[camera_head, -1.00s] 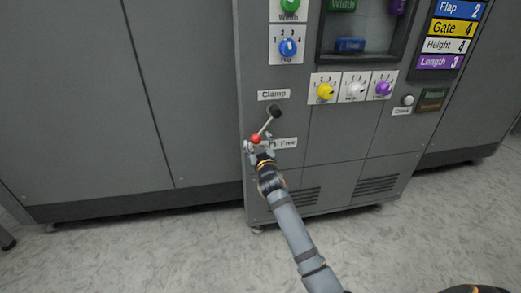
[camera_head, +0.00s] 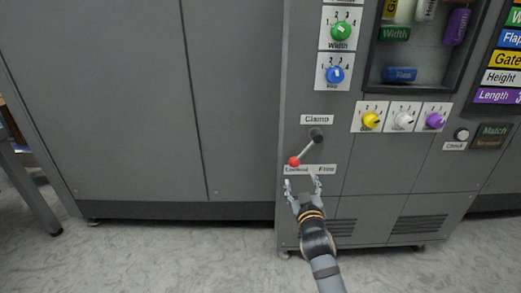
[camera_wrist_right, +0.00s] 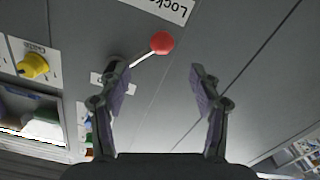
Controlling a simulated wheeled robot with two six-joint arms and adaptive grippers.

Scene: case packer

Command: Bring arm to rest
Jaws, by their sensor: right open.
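The clamp lever (camera_head: 305,148) has a red ball knob (camera_head: 294,161). It tilts down and to the left from its dark pivot, toward the left end of the label strip (camera_head: 310,169). My right gripper (camera_head: 303,184) is open and empty, just below the knob. In the right wrist view, the red knob (camera_wrist_right: 162,43) shows beyond the two spread fingertips (camera_wrist_right: 157,76), apart from both. My right forearm comes up from the bottom edge of the head view. My left gripper is in neither current view.
The grey cabinet carries a blue dial (camera_head: 335,75), a green dial (camera_head: 341,32), a yellow dial (camera_head: 371,120), a white dial (camera_head: 404,120) and a purple dial (camera_head: 435,121). A recess (camera_head: 425,65) holds coloured blocks. The floor (camera_head: 180,255) in front is clear.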

